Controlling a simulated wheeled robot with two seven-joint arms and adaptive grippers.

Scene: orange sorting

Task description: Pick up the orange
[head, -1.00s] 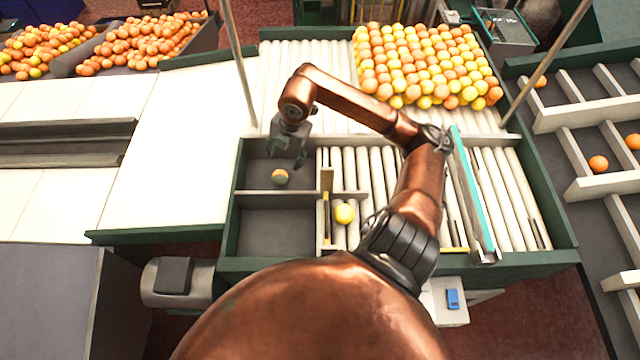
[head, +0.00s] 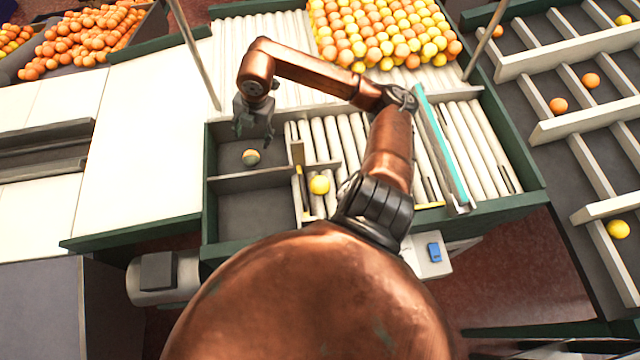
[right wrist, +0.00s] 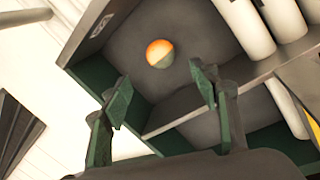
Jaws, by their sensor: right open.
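An orange (head: 250,157), part orange and part dark green, lies on the floor of the upper dark compartment (head: 226,143) at the left end of the roller table. In the right wrist view the same orange (right wrist: 160,53) sits beyond the fingertips. My right gripper (head: 253,134) is above that compartment, pointing down, just behind the orange in the head view. In the right wrist view its two green-padded fingers (right wrist: 162,93) are spread wide with nothing between them. The orange is apart from both fingers. My left gripper is out of view.
A yellow fruit (head: 319,184) rests on rollers right of the compartments. A low divider (head: 255,179) separates the orange's compartment from an empty one (head: 250,215). Many fruits (head: 380,35) cover the rear rollers. A thin upright post (head: 195,55) stands behind left.

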